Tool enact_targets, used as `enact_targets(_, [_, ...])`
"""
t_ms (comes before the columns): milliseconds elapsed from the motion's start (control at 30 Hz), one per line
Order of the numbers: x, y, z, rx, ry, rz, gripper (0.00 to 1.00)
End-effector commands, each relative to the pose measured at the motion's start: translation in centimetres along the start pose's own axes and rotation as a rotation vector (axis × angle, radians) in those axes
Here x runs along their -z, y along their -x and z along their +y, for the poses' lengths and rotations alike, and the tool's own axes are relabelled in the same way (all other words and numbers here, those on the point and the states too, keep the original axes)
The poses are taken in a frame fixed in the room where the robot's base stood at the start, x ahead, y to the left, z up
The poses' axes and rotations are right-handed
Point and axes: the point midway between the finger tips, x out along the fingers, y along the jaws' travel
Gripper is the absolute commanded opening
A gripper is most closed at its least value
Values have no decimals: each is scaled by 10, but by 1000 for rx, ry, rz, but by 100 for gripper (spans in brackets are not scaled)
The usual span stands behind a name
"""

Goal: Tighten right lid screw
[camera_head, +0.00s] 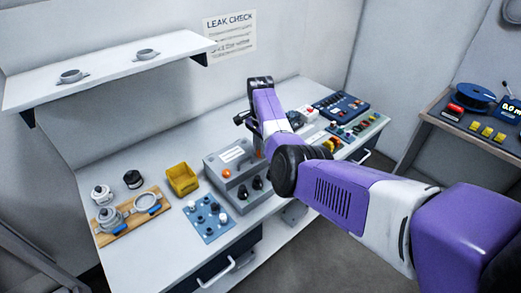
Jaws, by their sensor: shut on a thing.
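The grey sensor box (226,168) stands on the bench, its lid closed with a white label on top. An orange lid screw (227,173) shows at its left front. The right lid screw (259,154) shows only as a bit of orange beside my arm. My gripper (256,145) is over the right side of the lid, mostly hidden by my own arm. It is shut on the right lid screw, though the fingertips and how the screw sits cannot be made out.
Black knobs (244,192) are on the box front. A blue plate with pegs (208,218), a yellow bin (182,179) and a wooden board (104,235) with fittings lie left. A blue panel (341,107) and coloured controls stand right. A shelf (110,73) overhangs the back left.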

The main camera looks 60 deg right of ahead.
Motion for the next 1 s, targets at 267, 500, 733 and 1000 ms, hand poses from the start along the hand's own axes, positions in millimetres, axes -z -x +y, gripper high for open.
enact_targets(267, [-1,0,0,-1,-15,-1,0])
enact_targets(500, [-1,0,0,-1,-15,-1,27])
enact_targets(733, [0,0,0,0,-14,-1,47])
enact_targets(1000, [0,5,-1,1,-14,0,47])
